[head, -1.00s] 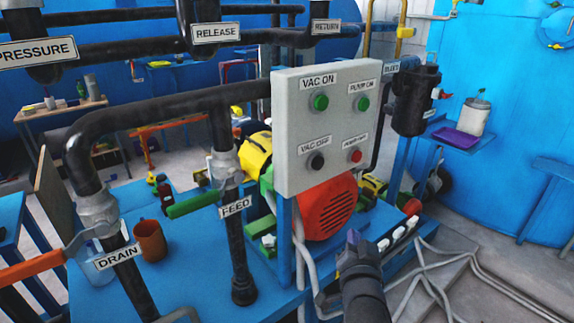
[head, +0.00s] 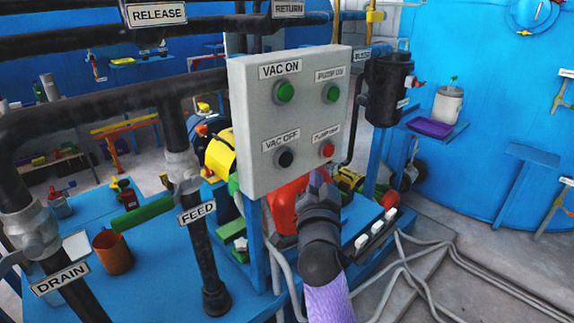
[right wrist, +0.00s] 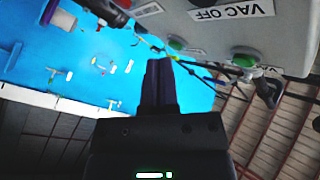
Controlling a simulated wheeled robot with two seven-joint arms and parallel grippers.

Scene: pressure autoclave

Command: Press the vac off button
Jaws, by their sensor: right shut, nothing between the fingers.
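The grey control panel (head: 262,115) stands in the middle of the head view. Its black VAC OFF button (head: 285,158) is at the lower left, below the VAC OFF label (head: 281,139). My right gripper (head: 317,180) is shut and empty, at the panel's lower edge, below and to the right of the black button. They are apart in the picture; the depth between them is unclear. In the right wrist view my closed fingers (right wrist: 160,68) point up, with the VAC OFF label (right wrist: 232,12) above and to the right. My left gripper is not in view.
The VAC ON button (head: 285,92), green PUMP ON button (head: 331,93) and red button (head: 327,151) share the panel. A red-orange motor (head: 285,205) sits behind my gripper. Dark FEED pipe (head: 200,235) and black canister (head: 387,88) flank the panel.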

